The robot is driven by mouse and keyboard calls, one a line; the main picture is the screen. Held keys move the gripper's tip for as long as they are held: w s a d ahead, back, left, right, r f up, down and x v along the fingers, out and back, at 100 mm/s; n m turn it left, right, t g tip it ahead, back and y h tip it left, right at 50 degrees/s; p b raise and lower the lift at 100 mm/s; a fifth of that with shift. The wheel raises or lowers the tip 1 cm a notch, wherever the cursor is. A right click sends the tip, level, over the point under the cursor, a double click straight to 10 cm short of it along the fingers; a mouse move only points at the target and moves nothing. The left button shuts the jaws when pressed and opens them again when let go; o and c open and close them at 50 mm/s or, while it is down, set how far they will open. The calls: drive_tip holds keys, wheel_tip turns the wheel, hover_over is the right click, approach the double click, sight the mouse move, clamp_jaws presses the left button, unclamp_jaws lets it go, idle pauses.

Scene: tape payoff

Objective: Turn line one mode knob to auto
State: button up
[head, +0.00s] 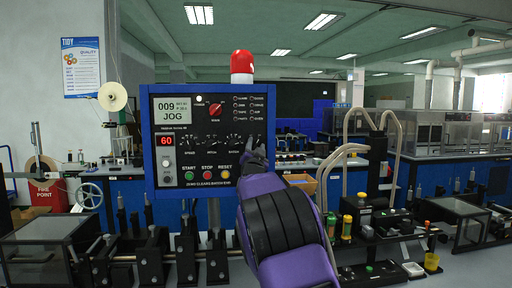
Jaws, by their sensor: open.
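A blue control panel (149,155) with a dark face stands at centre left. Its small screen (172,110) reads "009" and "JOG". A red knob (216,109) sits at the upper middle of the face, its pointer tilted; the lettering around it is too small to read. It appears to be the mode knob. Several black dials (187,141) form a row below it. My gripper (257,146) is open and empty at the panel's lower right edge, below and right of the red knob and apart from it. My wrist hides the area below that corner.
A red 60 readout (166,140), a green start button (189,176), a red stop button (207,175) and a yellow reset button (225,174) share the face. A red beacon (242,66) tops the panel. Black machinery (365,215) with hoses stands to the right.

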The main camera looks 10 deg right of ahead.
clamp_jaws()
drive_tip(key=shift+f+n+b, duration=0.15)
drive_tip(key=shift+n+b, duration=0.15)
drive_tip(key=shift+b, duration=0.15)
drive_tip(key=shift+d+f+n+t+y+b, duration=0.15)
drive_tip(key=shift+n+y+b, duration=0.25)
drive_tip(key=shift+n+b, duration=0.25)
drive_tip(key=shift+a+f+n+t+y+b, duration=0.15)
drive_tip(key=shift+n+y+b, duration=0.25)
drive_tip(key=shift+n+b, duration=0.2)
drive_tip(key=n+y+b, duration=0.1)
drive_tip(key=n, duration=0.1)
drive_tip(key=n+y+b, duration=0.1)
drive_tip(key=n+b, duration=0.1)
drive_tip(key=n, duration=0.1)
drive_tip(key=shift+d+r+t+y, duration=0.2)
drive_tip(key=shift+t+y, duration=0.1)
drive_tip(key=n+y, duration=0.1)
drive_tip(key=n, duration=0.1)
drive_tip(key=n+y, duration=0.1)
drive_tip(key=n, duration=0.2)
drive_tip(key=shift+d+r+y, duration=0.1)
drive_tip(key=shift+r+y, duration=0.1)
drive_tip(key=shift+y, duration=0.2)
drive_tip(key=shift+n+g+y+p, duration=0.55)
drive_tip(key=shift+n+y, duration=0.55)
drive_tip(key=shift+n, duration=1.05)
